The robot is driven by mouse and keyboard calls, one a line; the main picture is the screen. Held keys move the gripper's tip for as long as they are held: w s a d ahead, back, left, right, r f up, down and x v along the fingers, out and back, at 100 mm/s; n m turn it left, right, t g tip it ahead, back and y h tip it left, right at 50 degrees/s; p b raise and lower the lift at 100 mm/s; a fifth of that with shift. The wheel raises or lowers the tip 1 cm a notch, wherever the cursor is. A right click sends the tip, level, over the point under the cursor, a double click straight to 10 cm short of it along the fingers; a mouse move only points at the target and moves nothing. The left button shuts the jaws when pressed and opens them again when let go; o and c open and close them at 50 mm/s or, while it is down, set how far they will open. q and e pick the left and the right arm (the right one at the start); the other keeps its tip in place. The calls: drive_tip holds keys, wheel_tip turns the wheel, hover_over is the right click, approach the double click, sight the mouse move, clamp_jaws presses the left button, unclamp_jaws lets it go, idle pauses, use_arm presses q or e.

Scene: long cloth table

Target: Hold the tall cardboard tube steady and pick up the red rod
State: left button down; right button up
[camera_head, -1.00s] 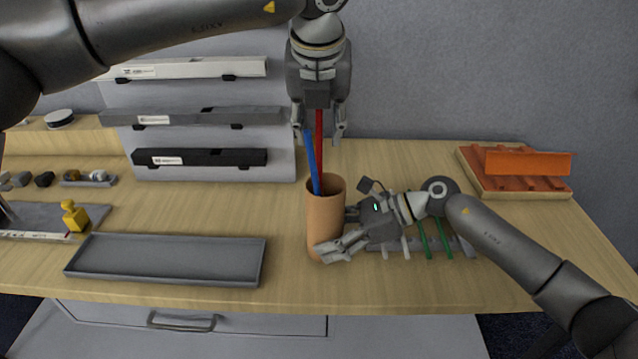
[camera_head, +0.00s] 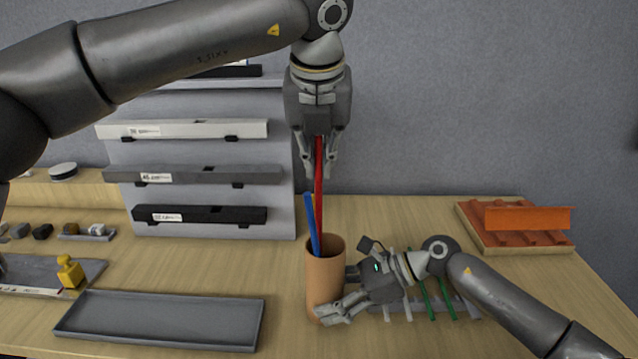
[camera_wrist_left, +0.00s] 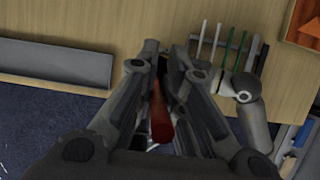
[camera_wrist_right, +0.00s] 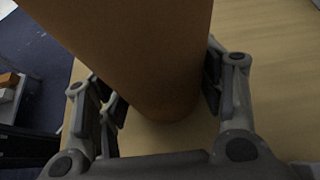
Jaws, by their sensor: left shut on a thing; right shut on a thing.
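The tall cardboard tube (camera_head: 325,285) stands upright near the table's front edge. My right gripper (camera_head: 326,312) is shut around its lower part; in the right wrist view the brown tube (camera_wrist_right: 150,60) fills the space between the fingers. The red rod (camera_head: 319,195) stands nearly upright, its lower part running down to the tube's mouth, its bottom end hidden. My left gripper (camera_head: 318,170) is above the tube, shut on the rod's upper part. The red rod (camera_wrist_left: 160,118) also shows between its fingers in the left wrist view. A blue rod (camera_head: 312,225) leans in the tube.
A grey tray (camera_head: 160,320) lies left of the tube. A rack (camera_head: 427,302) with green and white rods is behind my right gripper. An orange piece on a wooden tray (camera_head: 500,240) is at the right. Shelves with bars (camera_head: 205,215) stand at the back left.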

use_arm(q)
wheel_tip(320, 180, up, 5)
drive_tip(key=shift+f, duration=0.1)
use_arm(e)
drive_tip(key=o, duration=0.8)
drive_tip(key=shift+o, duration=0.2)
